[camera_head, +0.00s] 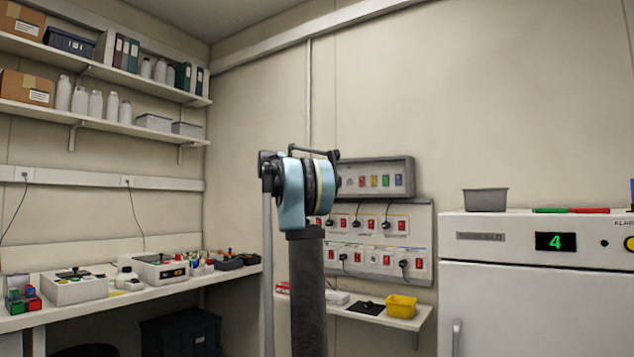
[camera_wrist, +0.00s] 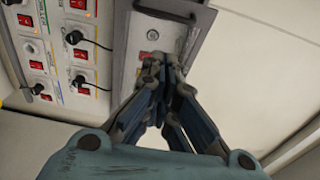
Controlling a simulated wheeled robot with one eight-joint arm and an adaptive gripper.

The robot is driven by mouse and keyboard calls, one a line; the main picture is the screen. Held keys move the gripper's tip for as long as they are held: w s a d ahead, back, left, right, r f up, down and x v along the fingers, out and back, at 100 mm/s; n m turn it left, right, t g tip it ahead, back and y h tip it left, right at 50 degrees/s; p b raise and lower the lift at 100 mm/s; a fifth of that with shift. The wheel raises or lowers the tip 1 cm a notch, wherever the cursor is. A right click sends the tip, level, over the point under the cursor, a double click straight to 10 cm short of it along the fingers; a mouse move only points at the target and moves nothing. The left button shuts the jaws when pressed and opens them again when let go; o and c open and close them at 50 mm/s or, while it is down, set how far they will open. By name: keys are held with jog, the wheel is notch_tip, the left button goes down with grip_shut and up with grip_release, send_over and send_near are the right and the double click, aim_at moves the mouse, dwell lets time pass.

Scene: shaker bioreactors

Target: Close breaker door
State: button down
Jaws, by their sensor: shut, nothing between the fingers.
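The grey breaker box (camera_head: 406,164) is on the back wall above the socket panel, with a row of coloured breakers showing in its front. I cannot clearly make out its door or how far it is open. My arm covers the left side of the box in the head view. In the wrist view the box (camera_wrist: 128,62) lies beyond my fingers, with a round fitting and a reddish switch near the fingertips. My gripper (camera_wrist: 165,62) is shut and empty in front of it; I cannot tell whether it touches. The head view does not clearly show the fingers.
The socket panel (camera_head: 425,228) with plugs and cables hangs below the box. A shelf (camera_head: 421,318) under it carries a yellow bin (camera_head: 401,306). A white incubator (camera_head: 540,310) stands at right, a cluttered bench (camera_head: 225,272) at left. The wall above the box is clear.

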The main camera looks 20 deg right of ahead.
jog(key=w+a+x, duration=0.1)
jog(key=w+x, duration=0.1)
jog(key=x, duration=1)
jog(key=shift+w, duration=0.35)
